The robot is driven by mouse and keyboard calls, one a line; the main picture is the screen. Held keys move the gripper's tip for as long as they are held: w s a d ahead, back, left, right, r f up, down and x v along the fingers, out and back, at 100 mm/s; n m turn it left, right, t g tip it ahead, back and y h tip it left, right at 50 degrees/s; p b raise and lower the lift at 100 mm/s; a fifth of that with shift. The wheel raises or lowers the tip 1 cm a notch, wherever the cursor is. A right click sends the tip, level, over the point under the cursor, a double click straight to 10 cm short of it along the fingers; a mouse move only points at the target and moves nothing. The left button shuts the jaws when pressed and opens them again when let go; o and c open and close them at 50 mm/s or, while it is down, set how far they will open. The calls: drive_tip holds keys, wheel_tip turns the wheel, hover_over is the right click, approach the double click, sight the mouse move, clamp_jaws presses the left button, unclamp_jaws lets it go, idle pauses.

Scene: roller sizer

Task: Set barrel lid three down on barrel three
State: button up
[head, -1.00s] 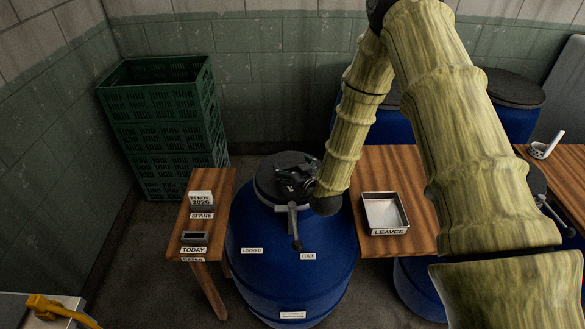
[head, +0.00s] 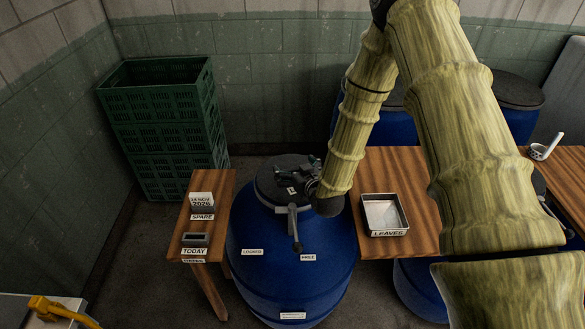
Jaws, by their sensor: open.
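A large blue barrel (head: 290,275) stands on the floor in the middle of the head view. A dark round lid (head: 278,166) lies on its top and looks level; whether it is fully seated I cannot tell. A grey lever (head: 293,225) hangs down the barrel's front, between labels reading LOCKED and FREE. My gripper (head: 293,183) is open just over the lid's right part, near a small pale tag. Whether the fingers touch the lid is hard to see. The barrel's number is too small to read.
A small wooden table (head: 226,190) with TODAY and SPARE labels stands left of the barrel. A wooden table on the right holds a metal LEAVES tray (head: 384,232). Green crates (head: 162,135) are stacked behind left. Other blue barrels (head: 515,120) stand at the back right.

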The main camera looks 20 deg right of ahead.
drive_tip(key=b+v, duration=0.3)
drive_tip(key=v, duration=0.8)
drive_tip(key=shift+a+f, duration=0.1)
drive_tip(key=shift+f, duration=0.05)
